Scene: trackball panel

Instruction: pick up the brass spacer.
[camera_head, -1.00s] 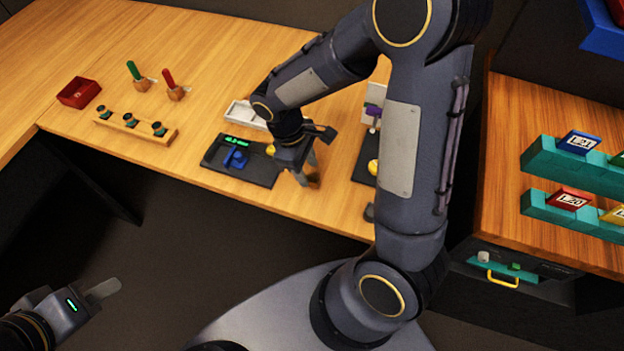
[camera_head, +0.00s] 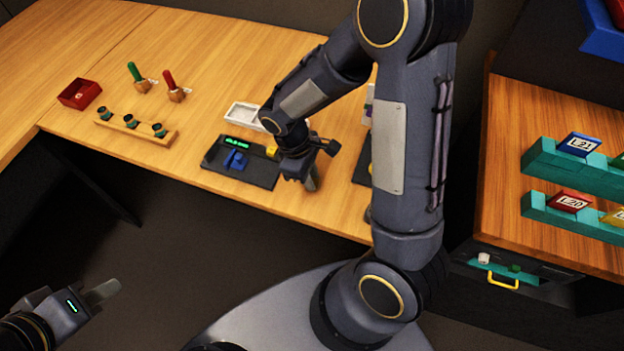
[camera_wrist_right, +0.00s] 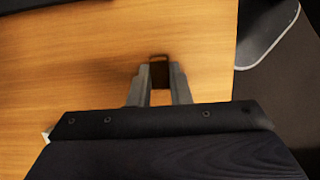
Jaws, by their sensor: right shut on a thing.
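My right gripper (camera_wrist_right: 159,85) is shut on a small dark brown, squarish piece with a thin rim (camera_wrist_right: 159,72), which I take to be the brass spacer. The piece shows between the fingertips in the right wrist view, over bare wood. In the head view my right gripper (camera_head: 312,184) is low at the table's front edge, right of the black trackball panel; the held piece cannot be made out there. My left gripper (camera_head: 102,291) is at the lower left, away from the table; its finger gap cannot be made out.
The black panel (camera_head: 212,158) carries a blue part and a green display. A white tray (camera_head: 243,115) stands behind it. A wooden rack (camera_head: 135,125), a red box (camera_head: 79,94) and two upright handled tools are further left. A second dark panel (camera_head: 361,172) is partly hidden by my arm.

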